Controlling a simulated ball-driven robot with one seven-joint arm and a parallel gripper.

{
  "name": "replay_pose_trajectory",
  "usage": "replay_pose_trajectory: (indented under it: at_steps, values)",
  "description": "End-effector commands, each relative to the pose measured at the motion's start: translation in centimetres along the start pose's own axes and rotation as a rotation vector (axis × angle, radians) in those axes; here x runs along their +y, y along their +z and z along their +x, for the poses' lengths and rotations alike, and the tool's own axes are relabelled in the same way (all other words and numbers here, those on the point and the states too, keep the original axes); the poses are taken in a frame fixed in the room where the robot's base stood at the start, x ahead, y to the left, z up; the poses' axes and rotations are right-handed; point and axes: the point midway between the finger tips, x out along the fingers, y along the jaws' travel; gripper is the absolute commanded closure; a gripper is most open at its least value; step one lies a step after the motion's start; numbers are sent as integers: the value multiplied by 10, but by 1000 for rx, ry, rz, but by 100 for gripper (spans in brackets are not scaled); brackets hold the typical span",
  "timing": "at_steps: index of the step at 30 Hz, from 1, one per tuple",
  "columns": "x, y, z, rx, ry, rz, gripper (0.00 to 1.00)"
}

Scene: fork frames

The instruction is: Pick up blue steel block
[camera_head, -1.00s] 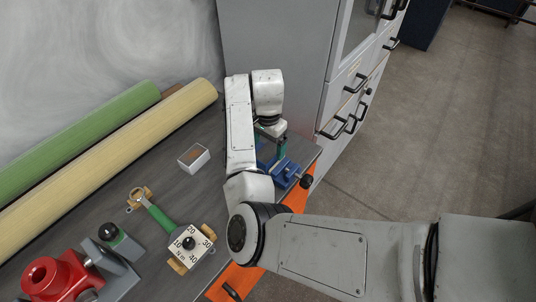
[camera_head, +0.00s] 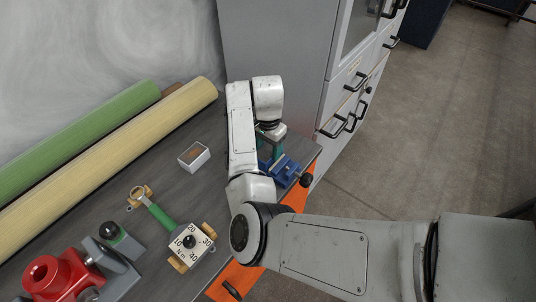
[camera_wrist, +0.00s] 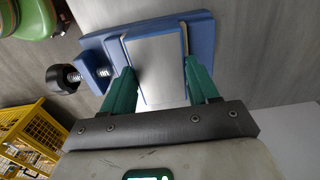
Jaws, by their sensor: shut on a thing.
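The block (camera_wrist: 160,70) shows a flat, pale steel-grey face with a thin blue edge in the wrist view. It sits between the jaws of a blue vise (camera_wrist: 95,52). My gripper (camera_wrist: 159,68) has its two green fingers on opposite sides of the block, shut on it. In the head view the vise (camera_head: 288,170) stands at the bench's right end, and my gripper (camera_head: 268,148) is down at it, partly hidden by my arm. The block cannot be made out clearly there.
The vise's black knob (camera_head: 306,180) sticks out to the right. A small white box (camera_head: 194,156), a torque gauge (camera_head: 190,244) and a red tool (camera_head: 58,277) are on the bench. Rolls (camera_head: 120,145) lie behind. A grey cabinet (camera_head: 275,45) stands close beyond the vise.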

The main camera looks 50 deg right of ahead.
Motion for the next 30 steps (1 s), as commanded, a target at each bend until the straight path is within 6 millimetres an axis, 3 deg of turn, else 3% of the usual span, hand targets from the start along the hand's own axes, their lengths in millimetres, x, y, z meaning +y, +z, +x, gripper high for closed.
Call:
replay_pose_trajectory:
  at_steps: [10,22,27,30]
  values:
    - [-1,0,-1,1,-2,0,96]
    - [-1,0,-9,2,-3,0,96]
    - [-2,-1,-30,3,-7,2,96]
    - [11,-5,-46,4,-5,4,96]
